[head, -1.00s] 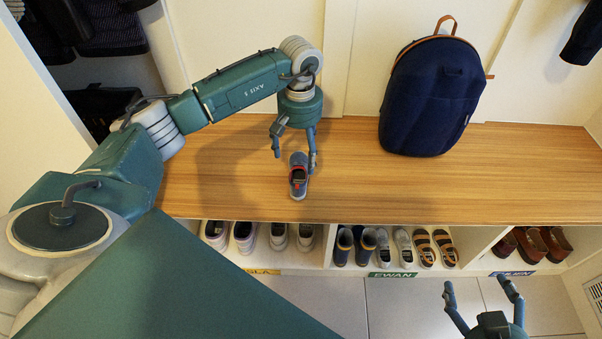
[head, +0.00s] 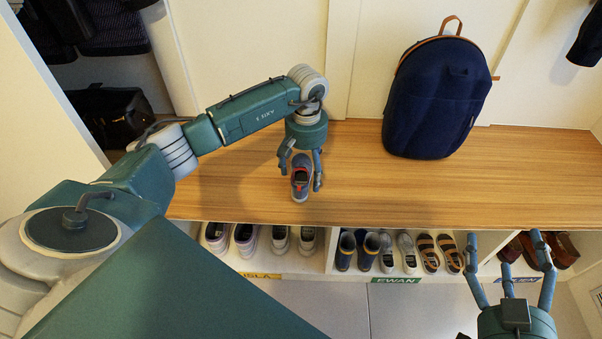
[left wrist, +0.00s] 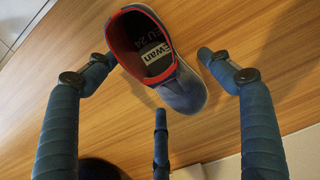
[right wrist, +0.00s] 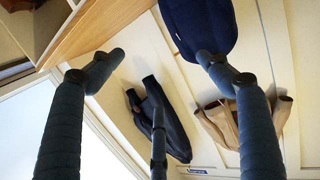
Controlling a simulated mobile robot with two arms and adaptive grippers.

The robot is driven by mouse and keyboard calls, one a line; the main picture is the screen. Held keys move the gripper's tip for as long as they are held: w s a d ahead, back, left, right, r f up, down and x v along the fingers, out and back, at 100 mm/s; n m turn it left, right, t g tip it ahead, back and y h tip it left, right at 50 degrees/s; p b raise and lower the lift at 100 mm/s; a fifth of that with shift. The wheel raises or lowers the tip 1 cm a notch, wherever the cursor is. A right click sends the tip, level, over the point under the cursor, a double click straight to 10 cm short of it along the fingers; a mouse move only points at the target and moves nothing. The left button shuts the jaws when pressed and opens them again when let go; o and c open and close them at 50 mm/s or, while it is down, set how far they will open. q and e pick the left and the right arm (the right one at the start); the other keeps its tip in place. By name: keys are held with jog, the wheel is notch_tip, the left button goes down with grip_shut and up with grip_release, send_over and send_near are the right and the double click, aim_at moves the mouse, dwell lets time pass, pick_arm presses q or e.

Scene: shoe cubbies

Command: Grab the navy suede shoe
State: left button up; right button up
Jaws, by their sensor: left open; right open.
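The navy suede shoe (head: 301,182) has a red lining and sits on the wooden bench top. In the left wrist view the shoe (left wrist: 185,90) lies between the spread fingers, and its insole label reads "Ewan". My left gripper (head: 301,178) is open, with its fingers on either side of the shoe; no firm grip shows. In the left wrist view a gap shows at the right finger. My right gripper (head: 505,245) is open and empty in front of the cubbies at the right.
A navy backpack (head: 432,95) stands on the wooden bench (head: 365,180) to the right. Cubbies below hold several pairs of shoes, with a green "Ewan" label (head: 396,281). In the right wrist view, a dark garment (right wrist: 165,120) and a beige one (right wrist: 215,122) hang. The bench's middle is clear.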

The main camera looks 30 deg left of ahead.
pick_arm(q)
jog(key=shift+c, duration=0.3)
jog(key=c, duration=1.2)
